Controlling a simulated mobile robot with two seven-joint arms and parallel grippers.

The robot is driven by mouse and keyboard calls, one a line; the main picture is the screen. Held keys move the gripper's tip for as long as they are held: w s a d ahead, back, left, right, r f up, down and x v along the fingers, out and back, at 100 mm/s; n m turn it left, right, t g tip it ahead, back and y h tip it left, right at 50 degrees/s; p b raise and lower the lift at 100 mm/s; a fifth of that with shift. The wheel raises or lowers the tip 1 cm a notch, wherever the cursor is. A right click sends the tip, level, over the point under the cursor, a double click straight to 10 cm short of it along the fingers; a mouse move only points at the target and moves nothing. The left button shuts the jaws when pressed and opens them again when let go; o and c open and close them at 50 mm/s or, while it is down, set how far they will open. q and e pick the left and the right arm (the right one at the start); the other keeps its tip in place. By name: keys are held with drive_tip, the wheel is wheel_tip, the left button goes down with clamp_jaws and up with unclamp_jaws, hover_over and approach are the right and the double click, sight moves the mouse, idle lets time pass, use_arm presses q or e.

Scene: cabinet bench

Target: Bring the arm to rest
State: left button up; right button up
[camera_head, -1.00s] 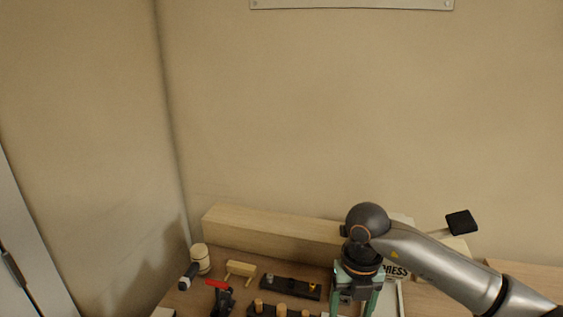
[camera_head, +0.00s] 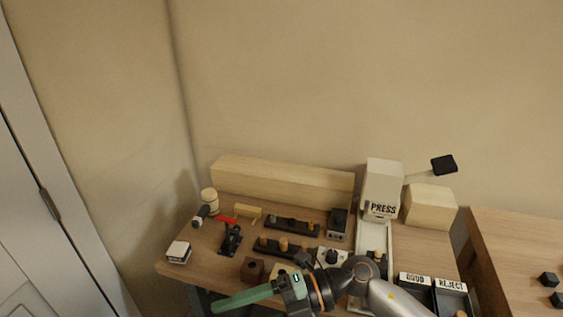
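My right arm comes in from the lower right, and its gripper (camera_head: 222,304) points left over the front edge of the bench. Its green fingers are seen side-on and overlap, so I cannot tell how far apart they are. I see nothing hanging from them. The wrist and forearm hide part of the bench's front. My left gripper is not in view.
The wooden bench (camera_head: 185,262) holds a white press (camera_head: 382,190), a long wooden block (camera_head: 280,182), a red-handled clamp (camera_head: 231,238), peg strips (camera_head: 292,226) and GOOD and REJECT trays (camera_head: 452,287). A side table (camera_head: 510,245) stands at right.

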drive_tip(key=w+d+r+m+t+y, duration=0.3)
drive_tip(key=w+m+t+y, duration=0.2)
drive_tip(key=m+t, duration=0.65)
drive_tip(key=w+d+f+m+t+h, duration=0.3)
drive_tip(key=d+f+m+t+h, duration=0.7)
drive_tip(key=m, duration=0.4)
drive_tip(key=s+d+f+m+g+h, duration=0.4)
drive_tip(key=s+f, duration=0.3)
drive_tip(key=f, duration=0.3)
drive_tip(key=s+d+f+m+g+h, duration=0.4)
drive_tip(key=s+d+f, duration=0.3)
drive_tip(key=s+f, duration=0.1)
drive_tip(key=shift+s+f+p, duration=0.25)
drive_tip(key=shift+f+p, duration=0.1)
drive_tip(key=shift+f, duration=0.5)
